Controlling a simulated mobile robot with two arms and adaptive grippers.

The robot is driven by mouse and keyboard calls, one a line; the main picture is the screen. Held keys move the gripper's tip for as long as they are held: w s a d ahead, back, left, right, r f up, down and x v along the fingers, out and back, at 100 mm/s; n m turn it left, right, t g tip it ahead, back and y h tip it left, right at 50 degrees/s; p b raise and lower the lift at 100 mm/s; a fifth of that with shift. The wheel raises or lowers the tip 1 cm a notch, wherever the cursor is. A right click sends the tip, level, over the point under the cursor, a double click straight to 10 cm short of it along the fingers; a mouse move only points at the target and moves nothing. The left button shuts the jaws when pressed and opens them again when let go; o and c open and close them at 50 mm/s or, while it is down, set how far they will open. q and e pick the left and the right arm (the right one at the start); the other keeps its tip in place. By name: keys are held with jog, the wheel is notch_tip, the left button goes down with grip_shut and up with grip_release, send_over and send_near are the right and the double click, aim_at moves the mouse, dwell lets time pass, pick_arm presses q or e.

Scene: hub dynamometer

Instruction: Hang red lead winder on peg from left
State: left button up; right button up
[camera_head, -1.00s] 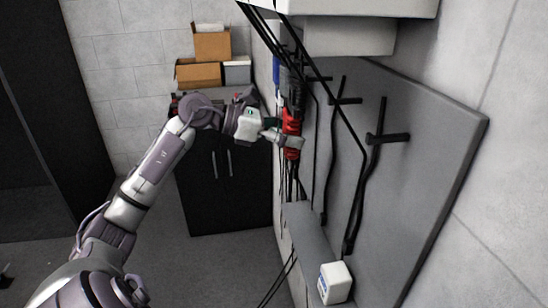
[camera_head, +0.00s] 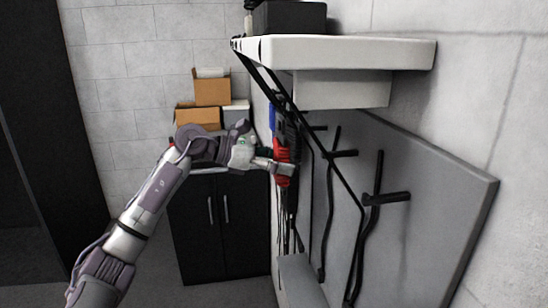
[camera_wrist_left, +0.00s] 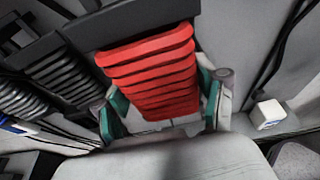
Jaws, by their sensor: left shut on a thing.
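The red lead winder (camera_head: 282,155) is at the grey wall board, held at the tip of my left arm. In the left wrist view the winder (camera_wrist_left: 150,70) shows red coils wound on a dark frame. My left gripper (camera_head: 278,168) is shut on it, with green-sided fingers (camera_wrist_left: 165,108) on both sides of the coils. Black pegs stick out of the board (camera_head: 420,235); one peg (camera_head: 342,153) and another peg (camera_head: 388,198) are to the right of the winder. Whether the winder touches a peg behind it is hidden. My right gripper is not in view.
Dark winders (camera_wrist_left: 60,75) hang left of the red one in the wrist view. A black cabinet (camera_head: 220,230) with cardboard boxes (camera_head: 198,117) stands behind. A small white box (camera_wrist_left: 268,113) sits on a ledge.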

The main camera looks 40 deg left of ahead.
pick_arm(q)
jog(key=shift+w+d+p, duration=1.85)
jog(key=shift+w+p, duration=0.1)
jog(key=shift+w, duration=0.15)
jog(key=shift+w+d+f+b, duration=0.4)
jog(key=shift+w+f+b, duration=0.15)
jog(key=shift+f, duration=0.1)
jog(key=o, duration=1.4)
jog(key=shift+s, duration=0.1)
